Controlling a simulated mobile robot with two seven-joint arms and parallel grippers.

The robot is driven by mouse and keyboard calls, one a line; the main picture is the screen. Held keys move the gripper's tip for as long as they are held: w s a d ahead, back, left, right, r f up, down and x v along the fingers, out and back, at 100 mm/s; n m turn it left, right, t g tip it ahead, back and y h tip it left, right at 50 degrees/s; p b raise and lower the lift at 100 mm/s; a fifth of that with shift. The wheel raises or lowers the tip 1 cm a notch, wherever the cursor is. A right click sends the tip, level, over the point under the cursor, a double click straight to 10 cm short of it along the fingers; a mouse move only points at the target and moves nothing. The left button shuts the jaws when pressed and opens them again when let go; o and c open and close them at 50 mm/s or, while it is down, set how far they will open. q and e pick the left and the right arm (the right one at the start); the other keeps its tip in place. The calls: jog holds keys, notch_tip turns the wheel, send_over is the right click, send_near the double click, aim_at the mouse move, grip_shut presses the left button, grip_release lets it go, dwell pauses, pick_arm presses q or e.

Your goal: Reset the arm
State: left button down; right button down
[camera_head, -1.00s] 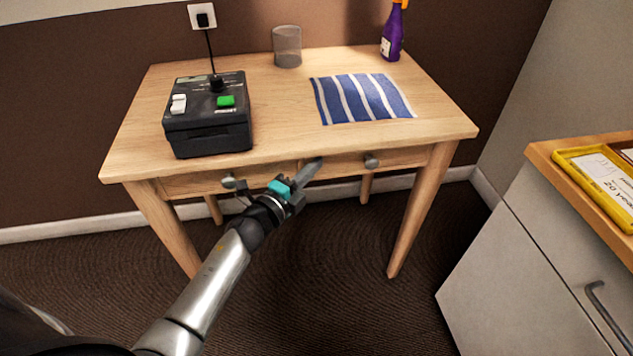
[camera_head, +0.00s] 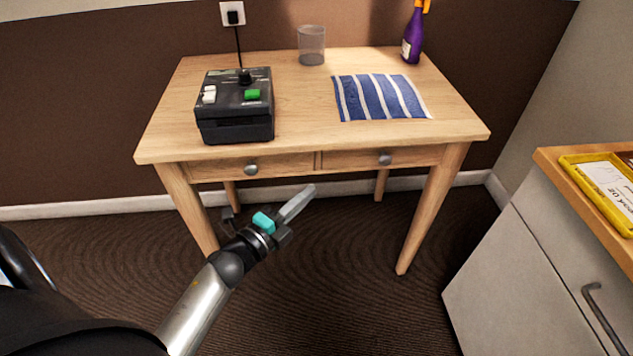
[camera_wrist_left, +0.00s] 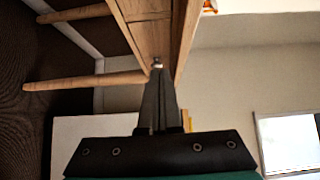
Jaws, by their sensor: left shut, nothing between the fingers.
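My left gripper (camera_head: 299,201) is shut and empty. In the head view it hangs in front of the wooden table (camera_head: 300,120), lower than the drawer fronts and apart from them, with its fingers pointing up and right. In the left wrist view the closed fingers (camera_wrist_left: 158,78) point toward the table (camera_wrist_left: 145,35), which shows sideways, and their tips overlap a drawer knob in the picture. My right gripper is not in view.
On the table are a black box with buttons (camera_head: 235,122), a clear cup (camera_head: 312,46), a striped blue cloth (camera_head: 378,98) and a purple spray bottle (camera_head: 412,40). A grey cabinet (camera_head: 530,270) with a yellow tray (camera_head: 598,183) stands at right. Floor below the table is open.

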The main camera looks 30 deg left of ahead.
pick_arm(q)
jog(key=shift+s, duration=0.45)
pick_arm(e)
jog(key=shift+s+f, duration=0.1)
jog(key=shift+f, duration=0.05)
